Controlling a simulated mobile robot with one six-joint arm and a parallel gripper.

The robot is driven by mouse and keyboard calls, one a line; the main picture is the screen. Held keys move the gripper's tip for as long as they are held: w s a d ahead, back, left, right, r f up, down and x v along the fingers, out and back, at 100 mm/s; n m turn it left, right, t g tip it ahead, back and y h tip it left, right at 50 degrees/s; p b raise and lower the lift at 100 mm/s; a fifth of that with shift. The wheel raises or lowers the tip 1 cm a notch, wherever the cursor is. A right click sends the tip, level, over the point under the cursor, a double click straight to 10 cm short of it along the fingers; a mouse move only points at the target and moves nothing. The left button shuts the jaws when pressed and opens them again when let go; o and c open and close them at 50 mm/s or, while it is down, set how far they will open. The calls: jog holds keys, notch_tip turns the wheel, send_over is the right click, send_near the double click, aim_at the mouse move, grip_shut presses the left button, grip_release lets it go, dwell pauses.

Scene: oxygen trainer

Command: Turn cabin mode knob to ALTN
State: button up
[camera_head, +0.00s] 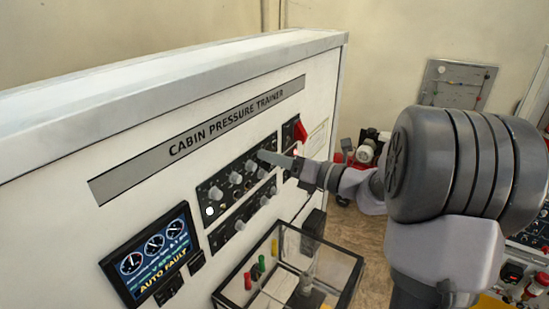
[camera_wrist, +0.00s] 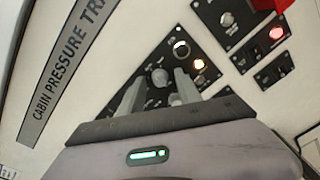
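The trainer's upper knob panel (camera_head: 224,186) carries a row of grey knobs; their labels are too small to read, so I cannot tell which is marked cabin mode. My gripper (camera_head: 268,157) reaches from the right to the right end of this panel. In the wrist view, my gripper (camera_wrist: 158,90) is open, its two grey fingers apart. A round grey knob (camera_wrist: 160,76) shows in the gap between the fingertips; I cannot tell whether they touch it. The fingers hide part of the panel and the knob's markings.
A red guarded switch (camera_head: 300,131) is right of the panel. A screen (camera_head: 154,255) reads AUTO FAULT. A clear box (camera_head: 335,262) with coloured pegs stands below. A lower knob row (camera_head: 240,225) lies under the upper one.

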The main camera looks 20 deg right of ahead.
jog(key=b+v, duration=0.4)
jog(key=v, duration=1.3)
jog(key=shift+s, duration=0.2)
jog(key=shift+d, duration=0.15)
